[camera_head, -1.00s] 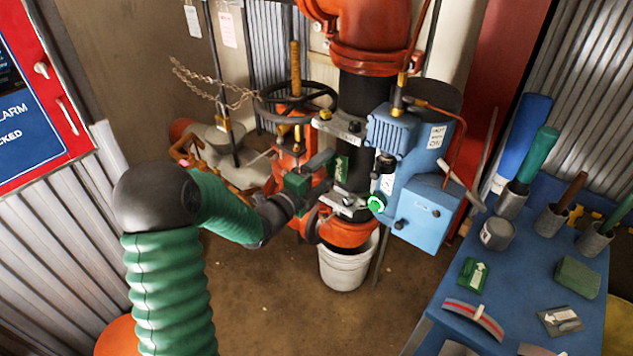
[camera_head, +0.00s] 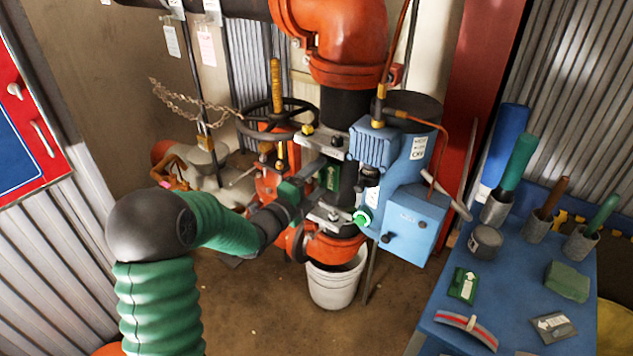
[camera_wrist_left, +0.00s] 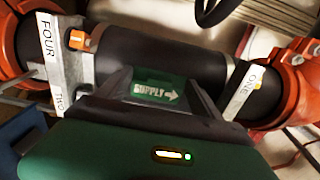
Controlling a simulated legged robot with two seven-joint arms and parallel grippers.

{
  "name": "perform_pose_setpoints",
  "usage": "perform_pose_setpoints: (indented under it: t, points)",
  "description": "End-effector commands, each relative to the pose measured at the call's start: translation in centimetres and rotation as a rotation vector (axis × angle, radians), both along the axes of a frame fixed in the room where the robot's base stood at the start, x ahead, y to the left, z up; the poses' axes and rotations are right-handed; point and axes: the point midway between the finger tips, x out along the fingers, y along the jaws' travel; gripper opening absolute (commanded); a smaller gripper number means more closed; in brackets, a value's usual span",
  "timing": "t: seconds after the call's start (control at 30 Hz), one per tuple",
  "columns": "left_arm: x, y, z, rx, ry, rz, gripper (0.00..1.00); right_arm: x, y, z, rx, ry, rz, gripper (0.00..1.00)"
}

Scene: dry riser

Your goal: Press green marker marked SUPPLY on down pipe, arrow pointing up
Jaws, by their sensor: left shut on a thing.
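The green SUPPLY marker (camera_wrist_left: 157,91) is in the jaws of my left gripper (camera_head: 320,184). In the head view the marker (camera_head: 332,178) stands upright in front of the black down pipe (camera_head: 346,108), between two grey clamps. In the left wrist view the pipe (camera_wrist_left: 165,52) lies across the picture behind the marker. The white arrow after SUPPLY runs along the pipe towards the clamp labelled ONE (camera_wrist_left: 245,90). I cannot tell whether the marker's back touches the pipe. My right gripper is out of view.
A blue pump box (camera_head: 412,228) stands right of the pipe. A black handwheel (camera_head: 278,118) is to its left, and a white bucket (camera_head: 335,284) is below. The blue bench (camera_head: 510,290) holds another green arrow marker (camera_head: 463,285), a grey arrow plate (camera_head: 553,327) and several tools.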

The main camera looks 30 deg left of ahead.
Motion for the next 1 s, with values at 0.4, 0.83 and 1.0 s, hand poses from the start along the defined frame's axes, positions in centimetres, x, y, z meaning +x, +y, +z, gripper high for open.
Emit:
perform_pose_setpoints:
  t: [0.4, 0.83, 1.0]
  points:
    - [-0.02, 0.06, -0.04, 0.0, -0.001, 0.001, 0.34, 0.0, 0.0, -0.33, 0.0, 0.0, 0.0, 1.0]
    - [-0.01, 0.11, 0.06, 0.0, 0.0, 0.001, 0.34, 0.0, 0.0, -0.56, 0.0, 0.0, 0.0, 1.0]
    - [-0.01, 0.11, 0.06, 0.0, 0.0, 0.001, 0.34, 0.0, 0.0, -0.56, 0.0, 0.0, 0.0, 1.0]
